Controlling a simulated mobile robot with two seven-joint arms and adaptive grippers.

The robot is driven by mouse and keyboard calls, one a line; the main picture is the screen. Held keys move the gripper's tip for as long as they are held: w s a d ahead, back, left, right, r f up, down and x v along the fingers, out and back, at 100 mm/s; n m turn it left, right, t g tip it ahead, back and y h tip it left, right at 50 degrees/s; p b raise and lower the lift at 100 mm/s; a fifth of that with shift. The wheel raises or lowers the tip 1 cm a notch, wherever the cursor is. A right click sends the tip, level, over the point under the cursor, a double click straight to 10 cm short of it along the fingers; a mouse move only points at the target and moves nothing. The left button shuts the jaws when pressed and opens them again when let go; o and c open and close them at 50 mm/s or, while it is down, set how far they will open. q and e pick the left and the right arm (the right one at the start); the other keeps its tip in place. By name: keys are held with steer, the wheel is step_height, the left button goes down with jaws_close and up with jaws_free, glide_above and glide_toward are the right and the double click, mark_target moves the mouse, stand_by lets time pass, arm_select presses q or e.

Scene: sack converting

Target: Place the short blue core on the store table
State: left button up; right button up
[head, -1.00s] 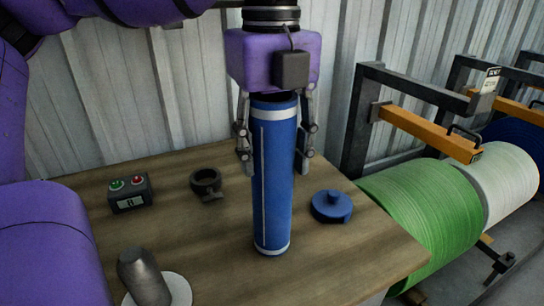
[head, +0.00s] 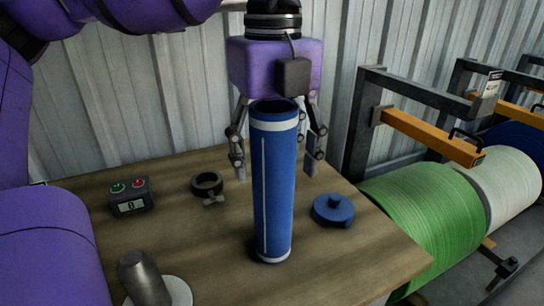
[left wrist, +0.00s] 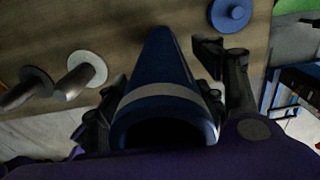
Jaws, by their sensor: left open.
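The short blue core (head: 273,190) stands upright on the wooden table (head: 350,265), with white bands at top and bottom and its open top end showing. My left gripper (head: 280,165) is open, with one finger on each side of the core's upper part and the palm above and behind its top. In the left wrist view the core (left wrist: 165,70) runs away from the camera between the open fingers (left wrist: 165,105). No finger visibly presses on it. My right gripper is not in view.
On the table are a control box (head: 131,197) at left, a dark ring clamp (head: 207,184), a blue round cap (head: 333,209) right of the core, and a grey metal peg (head: 143,277) in front. Green (head: 425,215) and white (head: 500,180) rolls on racks stand at right.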

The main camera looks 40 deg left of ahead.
arm_select(q)
step_height(320, 180, up, 12)
steer(key=p, duration=0.2)
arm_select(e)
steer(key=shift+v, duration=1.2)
arm_select(q)
steer(key=shift+f, duration=0.2)
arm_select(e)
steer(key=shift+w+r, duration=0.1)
